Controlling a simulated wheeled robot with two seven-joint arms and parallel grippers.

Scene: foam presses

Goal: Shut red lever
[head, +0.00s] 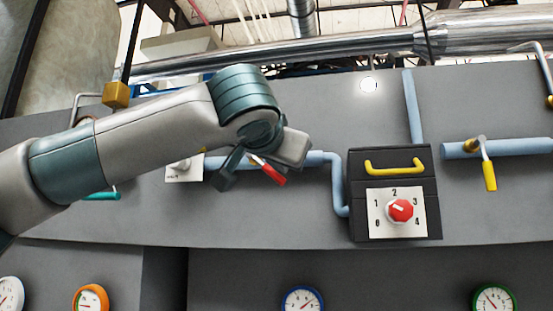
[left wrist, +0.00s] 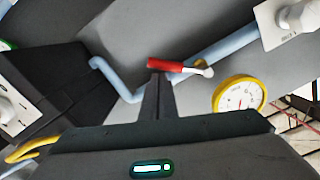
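The red lever (head: 273,175) is on the light blue pipe (head: 318,158) in the head view, its red handle slanting down to the right. My left gripper (head: 222,181) is in front of the panel, its dark fingers pointing down-left, just left of the lever; part of the lever is hidden behind it. In the left wrist view the red lever (left wrist: 165,65) lies across just beyond the fingertips, its pale shaft running right to the pipe. The left fingers (left wrist: 158,80) look closed together with nothing between them. Whether they touch the handle is unclear. My right gripper is out of view.
Right of the lever is a black box with a yellow handle (head: 394,166) and a red knob (head: 400,210). A yellow lever (head: 489,176) is at far right. A yellow-rimmed gauge (left wrist: 240,97) is near the lever in the wrist view. Several gauges line the lower panel.

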